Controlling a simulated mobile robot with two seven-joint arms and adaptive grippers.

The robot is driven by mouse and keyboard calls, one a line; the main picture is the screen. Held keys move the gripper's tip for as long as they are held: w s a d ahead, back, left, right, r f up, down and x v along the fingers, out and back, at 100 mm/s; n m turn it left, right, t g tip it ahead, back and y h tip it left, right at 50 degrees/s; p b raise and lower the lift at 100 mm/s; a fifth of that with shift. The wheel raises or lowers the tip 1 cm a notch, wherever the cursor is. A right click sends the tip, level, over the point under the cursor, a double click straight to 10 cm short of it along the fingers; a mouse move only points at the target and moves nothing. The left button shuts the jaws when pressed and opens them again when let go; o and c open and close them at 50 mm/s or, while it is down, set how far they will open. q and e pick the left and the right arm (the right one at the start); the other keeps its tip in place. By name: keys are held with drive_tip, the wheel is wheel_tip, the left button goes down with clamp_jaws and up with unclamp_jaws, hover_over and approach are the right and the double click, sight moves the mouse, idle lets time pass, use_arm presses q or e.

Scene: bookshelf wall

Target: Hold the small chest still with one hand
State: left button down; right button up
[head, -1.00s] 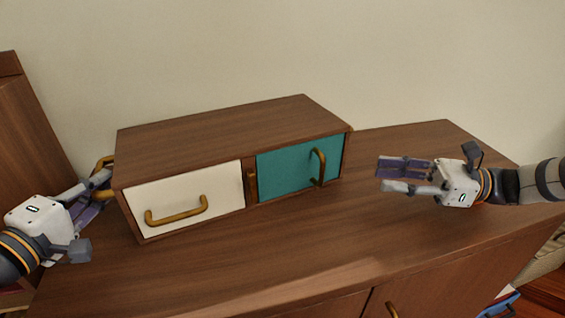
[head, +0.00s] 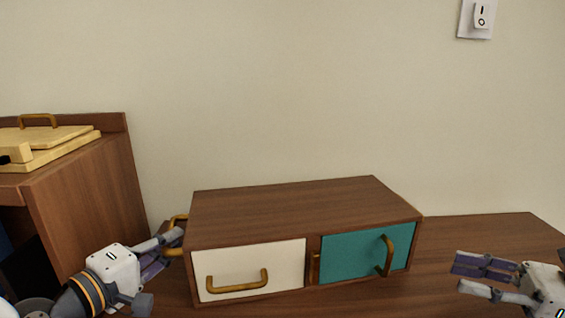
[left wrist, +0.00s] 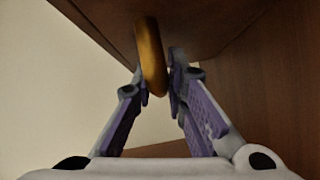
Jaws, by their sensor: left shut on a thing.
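The small chest (head: 300,208) is a brown wooden box on the brown cabinet top. Its front has a white drawer (head: 240,263) and a teal door (head: 350,258), both closed, with brass handles. A brass side handle (head: 180,219) sticks out from its left end. My left gripper (head: 174,245) is shut on that side handle. The left wrist view shows the handle (left wrist: 151,55) between the fingers, beneath the chest's brown panel. My right gripper (head: 458,273) is open and empty, to the right of the chest and apart from it.
A taller wooden cabinet (head: 95,210) stands at the left, with a yellow handled box (head: 60,145) on top. A light switch (head: 480,16) is on the wall at upper right. The cabinet top (head: 500,230) is clear right of the chest.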

use_arm(q)
drive_tip(key=shift+s+f, duration=0.15)
drive_tip(key=shift+f, duration=0.3)
drive_tip(key=c, duration=1.5)
unclamp_jaws()
drive_tip(key=shift+c, duration=0.2)
drive_tip(key=shift+r, duration=0.2)
drive_tip(key=shift+r, duration=0.1)
